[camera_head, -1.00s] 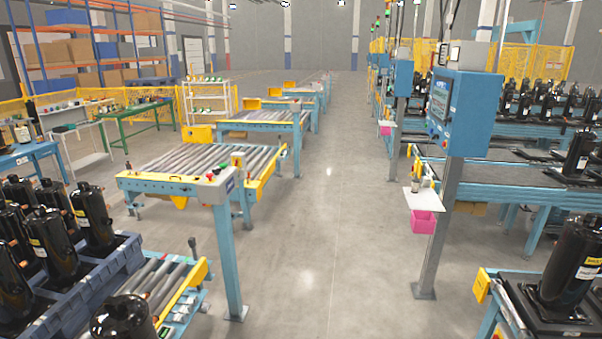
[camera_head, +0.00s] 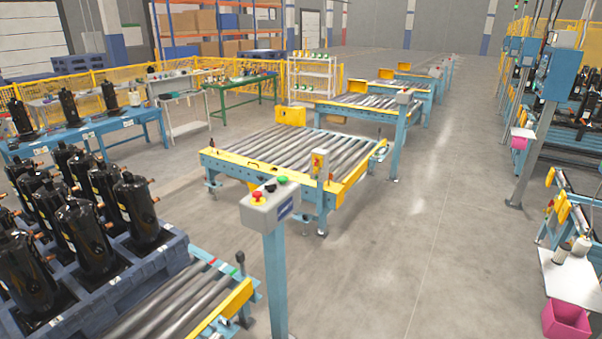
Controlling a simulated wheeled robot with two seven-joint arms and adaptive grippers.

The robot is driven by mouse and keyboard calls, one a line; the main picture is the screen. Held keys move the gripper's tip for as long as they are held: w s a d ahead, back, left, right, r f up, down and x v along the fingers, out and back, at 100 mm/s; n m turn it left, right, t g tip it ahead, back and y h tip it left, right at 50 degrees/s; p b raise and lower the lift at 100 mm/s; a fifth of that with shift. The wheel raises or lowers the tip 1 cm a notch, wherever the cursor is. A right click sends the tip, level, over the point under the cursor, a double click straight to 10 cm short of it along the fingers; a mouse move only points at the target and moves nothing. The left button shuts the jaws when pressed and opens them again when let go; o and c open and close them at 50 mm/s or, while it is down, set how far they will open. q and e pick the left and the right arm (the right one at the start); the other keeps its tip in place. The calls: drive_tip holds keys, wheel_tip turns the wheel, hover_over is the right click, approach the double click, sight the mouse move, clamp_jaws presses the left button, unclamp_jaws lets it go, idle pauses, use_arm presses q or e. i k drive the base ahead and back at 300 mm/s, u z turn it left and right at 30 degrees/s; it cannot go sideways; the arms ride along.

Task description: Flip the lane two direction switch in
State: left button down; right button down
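A grey control box (camera_head: 268,209) stands on a blue post (camera_head: 276,285) in the near middle. Its top carries a red button on a yellow base (camera_head: 257,198), a small black switch or knob (camera_head: 270,187) and a green button (camera_head: 283,180). The black part's setting is too small to tell. No lane number is readable, so I cannot tell whether this box belongs to lane two. A similar grey box (camera_head: 405,97) stands farther back by another conveyor. Neither of my grippers is in view.
A roller conveyor (camera_head: 290,155) lies behind the box, and another roller section (camera_head: 175,300) at front left. Black compressors (camera_head: 135,210) stand on a blue pallet (camera_head: 150,275) at left. A pink bin (camera_head: 567,322) is at lower right. The grey floor (camera_head: 400,240) right of the post is clear.

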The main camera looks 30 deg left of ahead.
sight(270, 187)
drive_tip(key=i, duration=1.8)
drive_tip(key=u, duration=1.6)
drive_tip(key=i, duration=1.15)
drive_tip(key=u, duration=0.75)
